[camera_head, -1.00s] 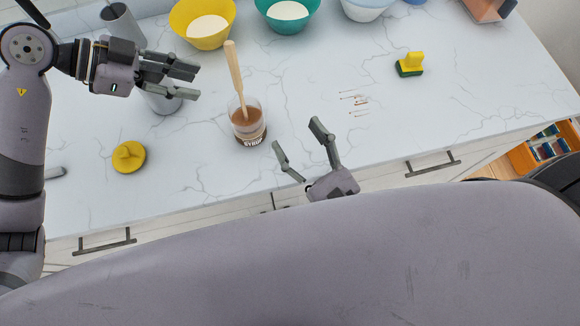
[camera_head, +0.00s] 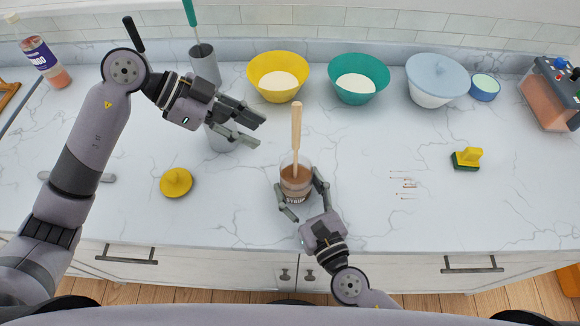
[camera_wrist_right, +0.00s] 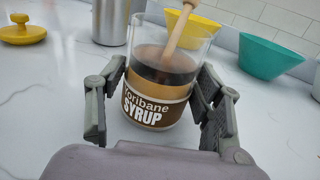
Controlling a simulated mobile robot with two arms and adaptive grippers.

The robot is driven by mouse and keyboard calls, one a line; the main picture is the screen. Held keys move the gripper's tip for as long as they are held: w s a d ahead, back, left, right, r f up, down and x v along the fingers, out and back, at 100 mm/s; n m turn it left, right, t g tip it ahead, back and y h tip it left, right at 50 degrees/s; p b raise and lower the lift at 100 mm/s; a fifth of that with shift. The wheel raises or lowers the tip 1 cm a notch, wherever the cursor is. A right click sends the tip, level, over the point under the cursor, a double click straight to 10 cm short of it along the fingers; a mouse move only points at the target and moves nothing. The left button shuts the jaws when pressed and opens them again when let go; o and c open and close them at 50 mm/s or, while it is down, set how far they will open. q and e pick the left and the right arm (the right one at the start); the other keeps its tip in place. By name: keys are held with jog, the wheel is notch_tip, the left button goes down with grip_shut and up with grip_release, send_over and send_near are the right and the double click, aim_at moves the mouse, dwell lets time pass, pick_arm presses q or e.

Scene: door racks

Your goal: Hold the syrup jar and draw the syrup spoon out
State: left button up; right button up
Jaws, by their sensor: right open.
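The syrup jar (camera_head: 296,183) is a clear glass with brown syrup and a label, upright on the counter. It also shows in the right wrist view (camera_wrist_right: 157,105). The wooden syrup spoon (camera_head: 296,140) stands in the jar, its handle rising above the rim; in the right wrist view the handle (camera_wrist_right: 180,30) leans right. My right gripper (camera_head: 305,198) is open, with one finger on each side of the jar's lower part; I cannot tell whether they touch it. My left gripper (camera_head: 257,130) is open and empty, left of the spoon handle and apart from it.
A yellow lid (camera_head: 176,183) lies left of the jar. Yellow (camera_head: 278,76), teal (camera_head: 358,78) and blue-white (camera_head: 437,80) bowls stand behind. A yellow-green sponge (camera_head: 467,159) and brown spill marks (camera_head: 404,184) are at right.

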aim_at(295, 179)
jog(key=x, duration=0.5)
jog(key=shift+w, duration=0.1)
jog(key=shift+c, duration=0.3)
jog(key=c, duration=1)
jog(key=shift+c, duration=0.7)
pick_arm(q)
jog(key=shift+o, duration=0.2)
